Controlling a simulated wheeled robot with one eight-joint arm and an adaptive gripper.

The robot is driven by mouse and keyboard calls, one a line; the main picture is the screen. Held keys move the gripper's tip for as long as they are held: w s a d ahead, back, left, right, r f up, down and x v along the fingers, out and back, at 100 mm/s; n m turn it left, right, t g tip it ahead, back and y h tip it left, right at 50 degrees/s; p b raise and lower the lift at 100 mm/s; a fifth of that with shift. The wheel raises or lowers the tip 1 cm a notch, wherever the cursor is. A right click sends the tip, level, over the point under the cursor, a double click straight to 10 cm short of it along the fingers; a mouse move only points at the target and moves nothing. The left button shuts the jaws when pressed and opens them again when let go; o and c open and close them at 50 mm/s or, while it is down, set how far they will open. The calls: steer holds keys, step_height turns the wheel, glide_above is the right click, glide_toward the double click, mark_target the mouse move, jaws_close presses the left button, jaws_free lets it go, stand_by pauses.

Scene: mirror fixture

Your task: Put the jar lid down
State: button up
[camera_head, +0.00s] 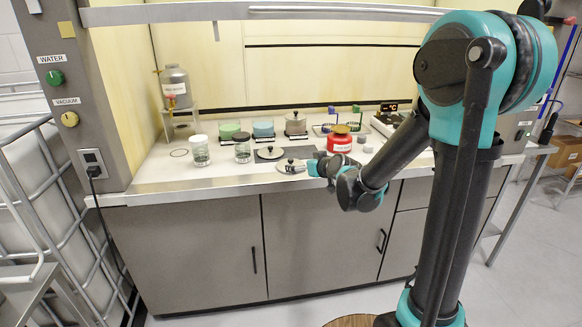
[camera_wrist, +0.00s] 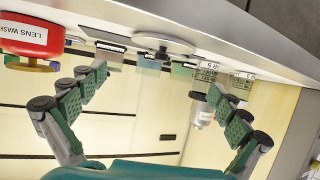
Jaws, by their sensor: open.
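A pale round lid (camera_head: 289,168) with a dark knob lies on the white bench top near the front edge. A pale disc with a dark knob (camera_wrist: 163,44) also shows in the wrist view, beyond my fingertips and apart from them. My gripper (camera_head: 311,168) is just right of the lid in the head view. In the wrist view my gripper (camera_wrist: 158,82) has its fingers wide apart with nothing between them. Two glass jars (camera_head: 200,152) (camera_head: 242,150) stand upright to the left; they also show in the wrist view (camera_wrist: 207,72).
A red lens wash container (camera_head: 340,143) stands just right of my gripper, and at the left in the wrist view (camera_wrist: 25,38). Another knobbed disc (camera_head: 270,153) sits behind the lid. Green (camera_head: 229,131) and blue (camera_head: 263,129) containers stand behind. The front-left bench is clear.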

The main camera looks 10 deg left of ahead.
mark_target(292, 162)
steer(key=x, duration=1)
steer(key=shift+w+a, duration=0.1)
steer(key=shift+a, duration=0.2)
steer(key=c, duration=1)
steer(key=shift+c, duration=0.9)
